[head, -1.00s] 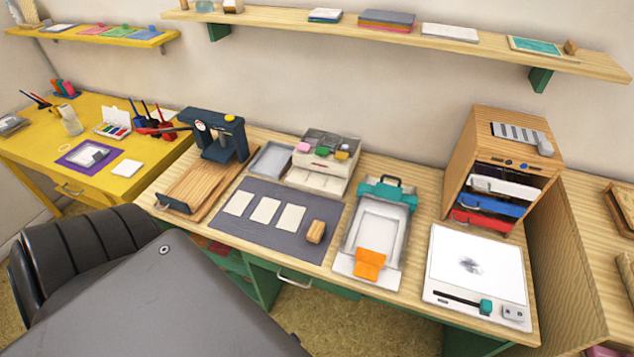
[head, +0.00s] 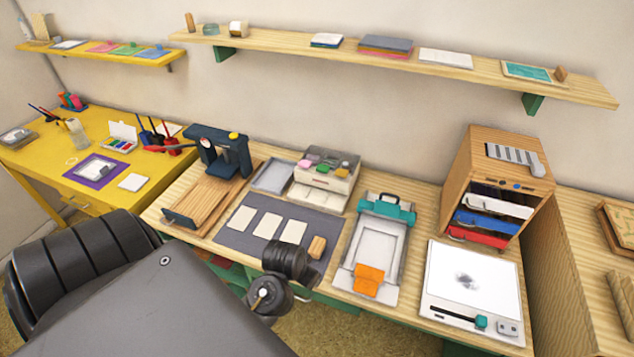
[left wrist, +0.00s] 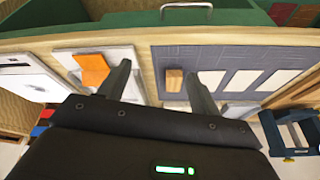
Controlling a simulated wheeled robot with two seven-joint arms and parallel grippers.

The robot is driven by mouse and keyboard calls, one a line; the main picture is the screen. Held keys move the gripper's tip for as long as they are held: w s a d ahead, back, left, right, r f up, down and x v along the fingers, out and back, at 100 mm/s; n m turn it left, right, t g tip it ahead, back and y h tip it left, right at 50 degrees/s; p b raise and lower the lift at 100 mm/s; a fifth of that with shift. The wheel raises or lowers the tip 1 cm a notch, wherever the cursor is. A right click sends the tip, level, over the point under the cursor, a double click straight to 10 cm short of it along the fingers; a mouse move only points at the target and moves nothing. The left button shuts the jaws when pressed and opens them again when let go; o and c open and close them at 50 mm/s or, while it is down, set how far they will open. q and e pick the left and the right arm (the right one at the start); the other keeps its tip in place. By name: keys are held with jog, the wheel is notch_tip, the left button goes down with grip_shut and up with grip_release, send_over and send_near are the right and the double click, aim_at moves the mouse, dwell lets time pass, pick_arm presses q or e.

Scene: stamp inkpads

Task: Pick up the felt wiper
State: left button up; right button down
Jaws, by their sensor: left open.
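A small wooden block (head: 317,247) lies on the right part of the grey mat (head: 232,238). It is the likeliest felt wiper, though no felt can be made out. In the left wrist view the block (left wrist: 174,80) appears between the lines of my left gripper's two fingers (left wrist: 158,82), nearer the right one. The fingers are apart and empty, with the block beyond them on the mat. In the head view, black joints of my arm show in front of the mat, but no fingertips can be made out. My right gripper is not in view.
Several pale cards (head: 267,225) lie left of the block. A frame with a teal clamp (head: 387,207) and orange tab (head: 368,280) stands right of it. A stamp caddy (head: 325,178) is behind, and a press (head: 220,150) stands at the mat's left.

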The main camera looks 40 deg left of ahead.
aim_at(317, 245)
pick_arm(q)
jog(key=w+a+n, duration=0.3)
jog(key=w+a, duration=0.3)
jog(key=w, duration=0.5)
jog(key=shift+y, duration=0.3)
jog(key=b+x, duration=0.3)
jog(key=x, duration=0.2)
jog(key=shift+s+a+f, duration=0.1)
jog(key=shift+f, duration=0.15)
jog(key=shift+f+b, duration=0.2)
jog(key=shift+b, duration=0.1)
jog(key=b+x, duration=0.2)
jog(key=x, duration=0.2)
jog(key=shift+f, duration=0.6)
jog(key=shift+a, duration=0.1)
jog(key=shift+r, duration=0.1)
jog(key=c, duration=1)
jog(key=shift+c, duration=0.4)
